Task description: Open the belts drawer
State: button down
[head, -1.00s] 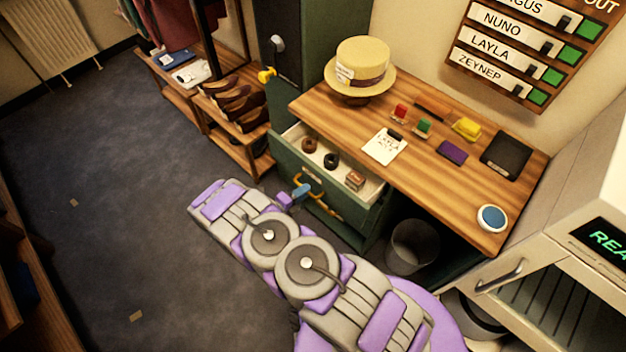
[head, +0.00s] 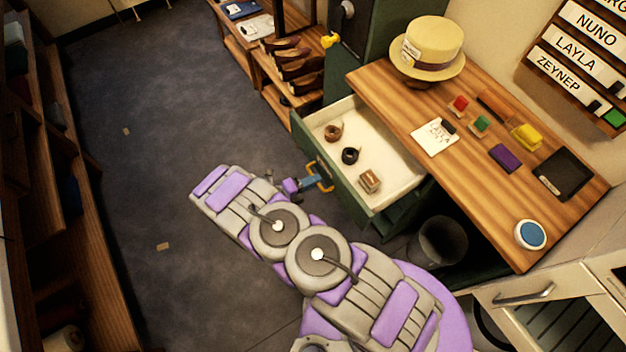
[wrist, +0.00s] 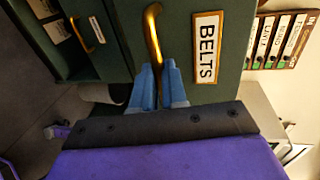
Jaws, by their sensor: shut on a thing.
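The belts drawer (head: 376,190) is a green drawer with a pale inside, pulled well out from under the wooden table. Several rolled belts lie in it, among them a brown one (head: 333,133), a black one (head: 350,155) and a tan one (head: 370,181). Its front carries a BELTS label (wrist: 207,47) and a brass handle (wrist: 153,35) in the wrist view. My gripper (wrist: 160,72) has its blue fingers shut on the handle; in the head view my gripper (head: 312,182) is at the drawer front. Part of the handle is hidden between the fingers.
The wooden table (head: 465,195) holds a straw hat (head: 432,45), a notepad (head: 434,137) and small coloured items. A dark bin (head: 440,242) stands right of the drawer. A shoe rack (head: 292,70) stands behind.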

jog(key=shift+s+d+f, duration=0.1)
jog(key=shift+f, duration=0.1)
jog(key=c, duration=1.2)
grip_release()
jog(key=shift+r, duration=0.1)
jog(key=p+v, duration=0.2)
jog(key=v, duration=1.5)
jog(key=shift+a+p, duration=0.3)
